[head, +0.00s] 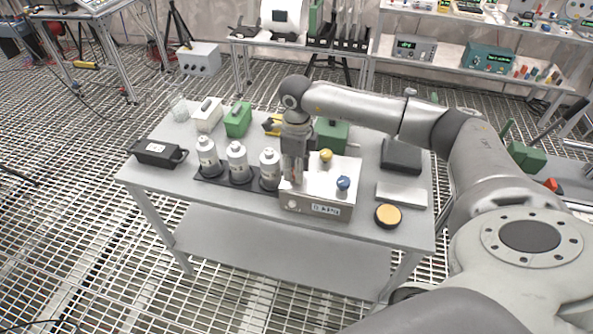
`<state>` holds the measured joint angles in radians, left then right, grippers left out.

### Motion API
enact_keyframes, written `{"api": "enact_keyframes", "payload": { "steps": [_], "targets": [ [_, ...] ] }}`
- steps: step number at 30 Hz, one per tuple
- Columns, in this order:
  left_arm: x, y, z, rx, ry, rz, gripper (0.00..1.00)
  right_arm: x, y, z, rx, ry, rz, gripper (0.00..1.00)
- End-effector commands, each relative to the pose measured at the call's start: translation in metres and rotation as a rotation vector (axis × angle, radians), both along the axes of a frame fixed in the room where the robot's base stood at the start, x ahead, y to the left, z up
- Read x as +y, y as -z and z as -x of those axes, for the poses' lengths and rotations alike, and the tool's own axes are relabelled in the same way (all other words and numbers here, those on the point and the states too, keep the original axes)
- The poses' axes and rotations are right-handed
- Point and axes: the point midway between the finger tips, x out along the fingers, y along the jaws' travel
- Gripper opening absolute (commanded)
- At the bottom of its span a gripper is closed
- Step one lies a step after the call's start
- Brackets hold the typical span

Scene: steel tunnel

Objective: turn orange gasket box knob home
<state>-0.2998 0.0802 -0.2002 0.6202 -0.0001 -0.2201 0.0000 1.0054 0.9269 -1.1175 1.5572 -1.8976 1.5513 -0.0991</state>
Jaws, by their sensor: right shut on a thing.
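A pale grey metal box (322,196) with a label on its front stands at the front middle of the grey table. On its top are a yellow knob (326,155) and a blue knob (343,183). My right gripper (293,181) reaches down over the left part of the box top. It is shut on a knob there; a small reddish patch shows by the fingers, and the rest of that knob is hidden. How far the knob is turned cannot be seen. My left gripper is not in view.
Several white bottles (237,161) stand in a dark rack just left of the box. An orange-topped round tin (388,216), a light flat block (401,195) and a black case (401,155) lie to the right. A black box (158,153) and green box (238,119) are at left.

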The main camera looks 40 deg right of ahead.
Motion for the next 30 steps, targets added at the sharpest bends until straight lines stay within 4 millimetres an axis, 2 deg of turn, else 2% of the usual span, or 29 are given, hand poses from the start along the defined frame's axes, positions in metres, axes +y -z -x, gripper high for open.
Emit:
{"api": "enact_keyframes", "payload": {
  "steps": [12,30],
  "targets": [
    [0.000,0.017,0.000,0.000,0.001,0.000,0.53,0.000,0.001,-0.001,-0.003,0.397,-0.001,0.07],
    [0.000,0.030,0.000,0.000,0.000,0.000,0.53,0.000,-0.001,-0.001,-0.005,0.965,-0.001,0.07]
  ]
}}
